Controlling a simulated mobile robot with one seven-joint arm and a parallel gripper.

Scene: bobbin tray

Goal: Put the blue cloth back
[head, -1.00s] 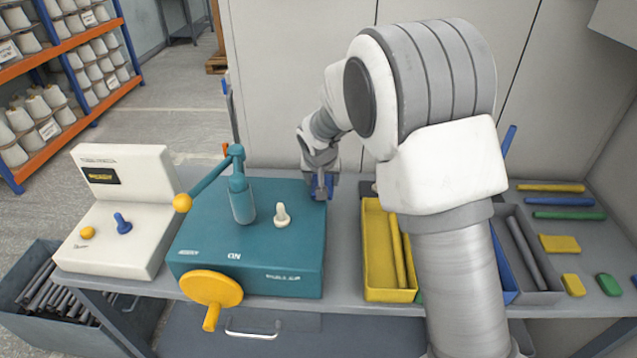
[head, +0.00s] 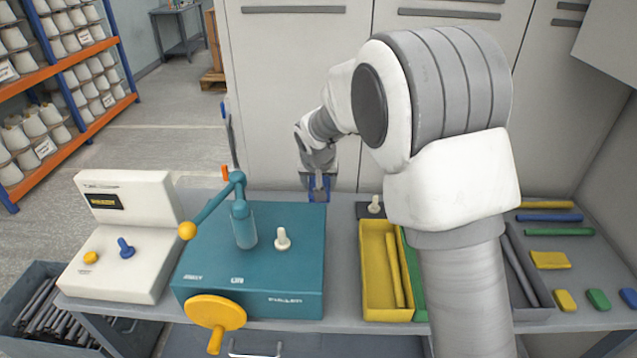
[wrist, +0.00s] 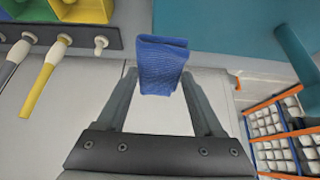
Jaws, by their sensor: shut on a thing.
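My gripper (head: 318,187) is shut on the blue cloth (wrist: 161,60). In the wrist view the folded, textured cloth sits upright between the two fingertips of the gripper (wrist: 157,82), with its upper part sticking out past them. In the head view only small blue parts show at the fingers. The gripper hangs behind the rear right corner of the teal machine (head: 270,262), apart from its top as far as I can tell. The gap between cloth and bench is not clear.
The machine carries a lever with a yellow ball (head: 187,231) and a white knob (head: 282,238). A yellow bin (head: 378,313) and a dark strip with white pegs (wrist: 62,40) lie to its right. Grey cabinets (head: 300,90) stand behind. Coloured bars and blocks lie far right.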

